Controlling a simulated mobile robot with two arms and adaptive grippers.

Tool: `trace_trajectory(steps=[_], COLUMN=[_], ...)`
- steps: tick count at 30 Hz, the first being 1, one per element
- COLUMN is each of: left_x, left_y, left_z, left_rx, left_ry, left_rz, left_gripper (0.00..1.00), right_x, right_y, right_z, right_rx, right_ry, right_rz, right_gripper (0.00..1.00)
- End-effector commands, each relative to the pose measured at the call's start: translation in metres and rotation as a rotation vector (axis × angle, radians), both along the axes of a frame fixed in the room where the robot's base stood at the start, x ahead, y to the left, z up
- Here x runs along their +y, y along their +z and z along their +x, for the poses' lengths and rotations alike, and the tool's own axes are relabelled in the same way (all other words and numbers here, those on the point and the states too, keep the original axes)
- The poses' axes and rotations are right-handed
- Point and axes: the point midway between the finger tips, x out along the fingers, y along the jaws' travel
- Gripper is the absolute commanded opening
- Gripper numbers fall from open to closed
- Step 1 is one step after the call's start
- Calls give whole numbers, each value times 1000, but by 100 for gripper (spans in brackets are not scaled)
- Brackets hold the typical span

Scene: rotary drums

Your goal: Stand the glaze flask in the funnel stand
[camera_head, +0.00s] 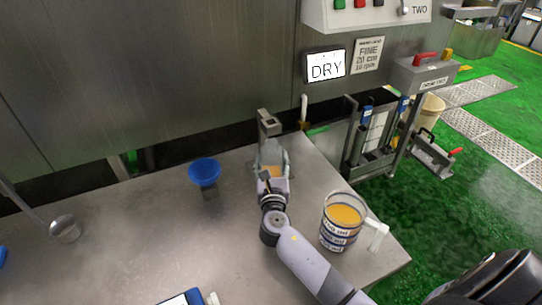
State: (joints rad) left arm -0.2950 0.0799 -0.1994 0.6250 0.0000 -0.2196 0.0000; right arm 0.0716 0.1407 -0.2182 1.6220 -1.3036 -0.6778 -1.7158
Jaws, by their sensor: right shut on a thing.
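My right gripper (270,174) reaches in over the far right part of the table and is shut on what looks like the glaze flask (272,156). The flask is a greyish vessel with some orange showing low in it, partly hidden by my gripper. A grey upright post with a block head (268,124) rises right behind it. I cannot tell whether the flask touches this post or rests on the table. A blue funnel (204,171) stands on a small dark support left of the flask. My left gripper is not in view.
A clear jug (338,222) of orange liquid with a white handle stands right of my forearm on the metal table (130,235). A metal ladle (65,228) lies at left. A blue-edged item (183,298) is at the front edge. The table's middle left is clear.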

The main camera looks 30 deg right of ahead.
Motion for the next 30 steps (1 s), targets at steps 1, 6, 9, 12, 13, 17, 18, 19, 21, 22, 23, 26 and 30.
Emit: trace_trajectory(steps=[1,6,9,12,13,17,18,19,21,22,23,26,30], left_x=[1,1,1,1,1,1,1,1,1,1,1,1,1], left_y=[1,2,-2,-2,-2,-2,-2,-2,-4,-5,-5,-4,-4], left_z=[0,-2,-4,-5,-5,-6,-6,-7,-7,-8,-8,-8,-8], left_rx=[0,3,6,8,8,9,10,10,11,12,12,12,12], left_ry=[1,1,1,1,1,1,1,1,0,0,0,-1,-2], left_rz=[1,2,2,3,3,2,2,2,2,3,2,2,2], left_gripper=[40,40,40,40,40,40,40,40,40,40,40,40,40], right_x=[-3,-17,-18,-17,-17,-17,-17,-17,-17,-17,-17,-17,-17], right_y=[2,2,-12,-15,-15,-14,-14,-15,-17,-18,-19,-18,-18], right_z=[6,33,34,34,34,34,34,34,33,33,33,33,33], right_rx=[-1,-2,4,0,-1,-1,-1,-1,0,0,0,0,0], right_ry=[-2,-3,-2,-1,-1,-1,-1,-1,-1,-1,-1,-1,-1], right_rz=[-2,-2,-3,-2,-2,-2,-2,-2,-1,-1,-1,-1,-1], right_gripper=[22,22,22,22,22,22,22,22,22,22,53,60,69])
